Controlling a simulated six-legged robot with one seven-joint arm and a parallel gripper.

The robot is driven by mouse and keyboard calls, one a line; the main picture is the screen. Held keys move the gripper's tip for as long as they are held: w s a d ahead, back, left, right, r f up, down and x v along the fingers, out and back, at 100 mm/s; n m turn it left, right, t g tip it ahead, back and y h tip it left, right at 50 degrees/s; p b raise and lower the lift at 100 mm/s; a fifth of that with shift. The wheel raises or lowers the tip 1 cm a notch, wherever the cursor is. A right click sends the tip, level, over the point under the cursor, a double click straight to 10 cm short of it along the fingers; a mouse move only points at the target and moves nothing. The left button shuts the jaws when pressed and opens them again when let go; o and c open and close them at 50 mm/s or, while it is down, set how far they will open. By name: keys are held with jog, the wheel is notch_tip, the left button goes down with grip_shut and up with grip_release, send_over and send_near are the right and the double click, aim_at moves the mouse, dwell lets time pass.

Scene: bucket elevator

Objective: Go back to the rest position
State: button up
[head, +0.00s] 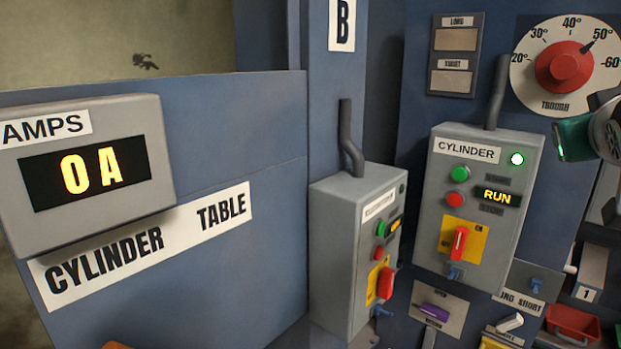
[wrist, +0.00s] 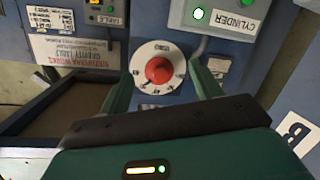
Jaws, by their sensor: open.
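My gripper (wrist: 162,78) is open in the wrist view, with its two green fingers spread apart and nothing held between them. Beyond the fingers, a white dial with a red knob (wrist: 158,70) shows in the gap; I cannot tell any contact. In the head view, a green part of my arm shows at the right edge, beside the trough dial (head: 564,66). That dial's red knob points near 50°. The rest position itself is not marked in either view.
The cylinder box (head: 480,200) shows RUN and a lit green lamp. A second switch box (head: 345,250) stands left of it. The amps display (head: 85,172) reads 0 A. A red bin (head: 572,322) sits low right. A dark tray (wrist: 60,108) lies left in the wrist view.

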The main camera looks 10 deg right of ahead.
jog(key=w+a+f+n+g+y, duration=0.15)
jog(key=a+f+y, duration=0.25)
jog(key=a+f, duration=0.65)
jog(key=w+a+f+n+g+y, duration=0.1)
jog(key=a+f+g+y, duration=0.15)
jog(key=a+f, duration=0.8)
jog(key=s+a+f+g+y, duration=0.1)
jog(key=s+a+f+y, duration=0.1)
jog(key=f, duration=0.5)
jog(key=s+a+f+n+g+y, duration=0.1)
jog(key=s+a+f, duration=0.3)
jog(key=f, duration=0.4)
jog(key=shift+a+y, duration=0.2)
jog(key=shift+y, duration=0.25)
jog(key=shift+n, duration=0.25)
